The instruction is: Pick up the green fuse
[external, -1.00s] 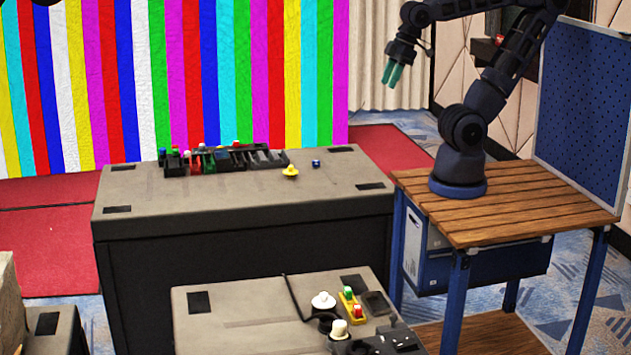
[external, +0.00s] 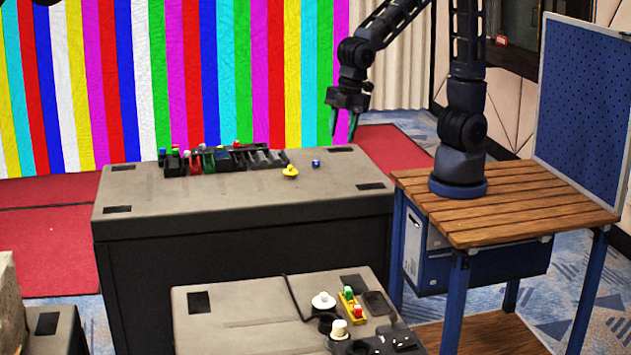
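Small green pieces, possibly fuses, show in two places. On the far grey case, green pieces (external: 209,162) sit among red, blue and white ones at the left part of a black rack (external: 262,160). On the nearer case, a green-topped piece (external: 348,291) stands in a yellow holder beside a red one. Which is the green fuse I cannot tell. My gripper (external: 343,124) has dark green fingers, spread apart and pointing down. It appears empty, above the back right of the far case and right of the rack, touching nothing.
A yellow piece (external: 290,172) and a small blue piece (external: 316,163) lie right of the rack. The far case's top (external: 250,195) is clear in front. A white round piece (external: 323,301) and black parts crowd the nearer case. My arm stands on a wooden table (external: 510,205).

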